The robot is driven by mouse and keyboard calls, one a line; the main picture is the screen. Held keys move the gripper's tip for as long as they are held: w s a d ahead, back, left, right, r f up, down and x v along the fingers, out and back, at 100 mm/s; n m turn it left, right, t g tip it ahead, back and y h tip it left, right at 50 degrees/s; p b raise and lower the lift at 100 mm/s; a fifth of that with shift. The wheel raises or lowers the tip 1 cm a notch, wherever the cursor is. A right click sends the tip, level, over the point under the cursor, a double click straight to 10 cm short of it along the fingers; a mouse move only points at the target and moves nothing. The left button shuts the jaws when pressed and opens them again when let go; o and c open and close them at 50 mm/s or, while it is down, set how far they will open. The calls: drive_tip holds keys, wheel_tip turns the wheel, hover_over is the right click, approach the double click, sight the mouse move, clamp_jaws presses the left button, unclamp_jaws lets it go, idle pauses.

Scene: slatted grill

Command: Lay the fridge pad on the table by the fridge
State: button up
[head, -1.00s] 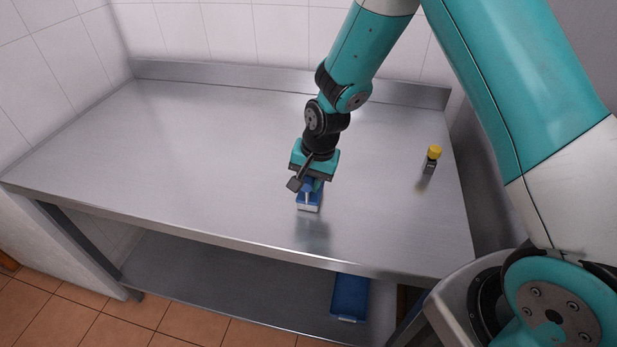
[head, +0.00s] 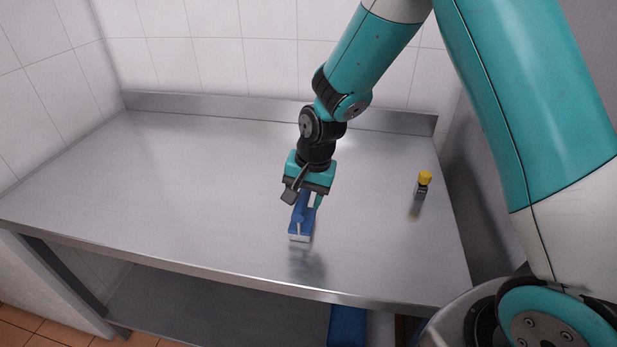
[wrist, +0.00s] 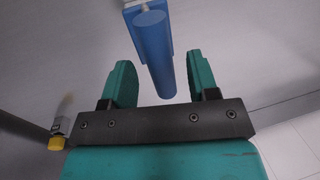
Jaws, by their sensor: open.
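The fridge pad (head: 300,236) is a blue scrubber with a thick blue handle and a pale lower edge. It appears to rest on the steel table (head: 190,190), near the front edge, with its handle up toward my gripper. My gripper (head: 306,201) is open, just above and around the handle. In the wrist view, the handle (wrist: 154,62) reaches between the two teal fingers of my gripper (wrist: 160,78), with a gap on both sides. Part of the handle's top is hidden by my gripper in the head view.
A blue container (head: 347,326) sits on the lower shelf. A raised steel edge runs along the back wall. The table's left side is clear. No fridge is recognisable.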

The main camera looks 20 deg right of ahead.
wheel_tip(320, 180, up, 7)
drive_tip(key=d, duration=0.1)
drive_tip(key=s+a+r+n, duration=0.2)
drive_tip(key=s+r+n, duration=0.1)
drive_tip(key=s, duration=0.5)
drive_tip(key=s+a+r+n+y, duration=0.1)
drive_tip(key=s+r+n, duration=0.3)
drive_tip(key=s+n, duration=0.2)
drive_tip(key=s+a+r+n+g+y, duration=0.1)
drive_tip(key=s+r+n, duration=0.3)
drive_tip(key=s, duration=0.6)
drive_tip(key=shift+s+a+n+b, duration=0.15)
drive_tip(key=shift+a+n+b, duration=0.3)
drive_tip(key=shift+a, duration=0.4)
drive_tip(key=shift+r, duration=0.1)
drive_tip(key=shift+c, duration=0.9)
drive_tip(key=shift+d, duration=0.1)
drive_tip(key=shift+c, duration=0.2)
